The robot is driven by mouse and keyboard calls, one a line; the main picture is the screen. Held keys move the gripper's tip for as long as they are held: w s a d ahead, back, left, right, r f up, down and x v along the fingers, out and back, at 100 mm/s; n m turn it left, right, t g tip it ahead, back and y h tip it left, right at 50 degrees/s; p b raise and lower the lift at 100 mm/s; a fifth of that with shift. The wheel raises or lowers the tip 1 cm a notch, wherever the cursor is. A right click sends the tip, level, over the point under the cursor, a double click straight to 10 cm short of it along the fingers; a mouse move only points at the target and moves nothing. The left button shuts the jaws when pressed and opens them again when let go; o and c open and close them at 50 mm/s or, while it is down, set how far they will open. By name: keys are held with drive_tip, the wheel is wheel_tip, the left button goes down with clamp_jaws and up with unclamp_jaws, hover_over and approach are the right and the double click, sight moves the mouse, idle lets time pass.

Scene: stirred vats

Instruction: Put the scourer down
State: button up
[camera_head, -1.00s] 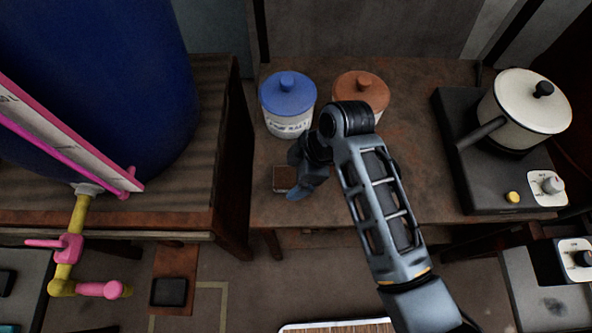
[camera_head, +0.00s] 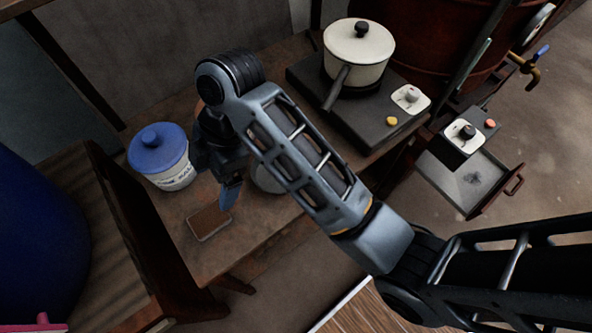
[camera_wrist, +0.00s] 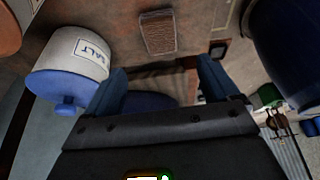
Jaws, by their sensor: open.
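The scourer, a flat brown block (camera_head: 210,222), lies on the brown table (camera_head: 232,255) near its front edge, to the front right of the blue-lidded salt jar. In the wrist view the scourer (camera_wrist: 160,33) lies flat beyond the fingertips, with a gap between it and them. My gripper (camera_head: 230,194) is beside the scourer in the head view, its fingers pointing down. In the wrist view the two blue fingers of my gripper (camera_wrist: 163,72) are spread apart with nothing between them.
The blue-lidded salt jar (camera_head: 160,158) stands left of my gripper. A pale rounded thing (camera_head: 268,179) is partly hidden behind my arm. A white pot (camera_head: 358,52) sits on a black hotplate (camera_head: 318,88) at the right. A dark blue vat (camera_head: 38,235) stands at the far left.

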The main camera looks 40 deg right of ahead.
drive_tip(key=s+d+f+m+t, duration=0.1)
drive_tip(key=s+d+f, duration=0.1)
drive_tip(key=s+d+f+m+t, duration=0.1)
drive_tip(key=s+d+f+m, duration=0.1)
drive_tip(key=f, duration=0.1)
drive_tip(key=s+d+f+m+t+h, duration=0.1)
drive_tip(key=s+d+f+m, duration=0.1)
drive_tip(key=d, duration=0.1)
drive_tip(key=shift+s+f+t, duration=0.15)
drive_tip(key=shift+f+t, duration=0.2)
drive_tip(key=shift+t, duration=0.05)
drive_tip(key=s+d+r+m+t+h, duration=0.1)
drive_tip(key=s+d+r+m+t, duration=0.25)
drive_tip(key=s, duration=0.45)
drive_tip(key=s+d+r+m+t+h, duration=0.2)
drive_tip(key=s+d+m+t, duration=0.25)
drive_tip(key=s, duration=0.35)
drive_tip(key=s+r+m+t, duration=0.3)
drive_tip(key=s+r, duration=0.5)
drive_tip(key=r, duration=0.5)
drive_tip(key=shift+d+r+m+h, duration=0.2)
drive_tip(key=shift+m+h, duration=0.1)
drive_tip(key=shift+m, duration=0.5)
drive_tip(key=shift+o, duration=0.5)
drive_tip(key=shift+f, duration=0.1)
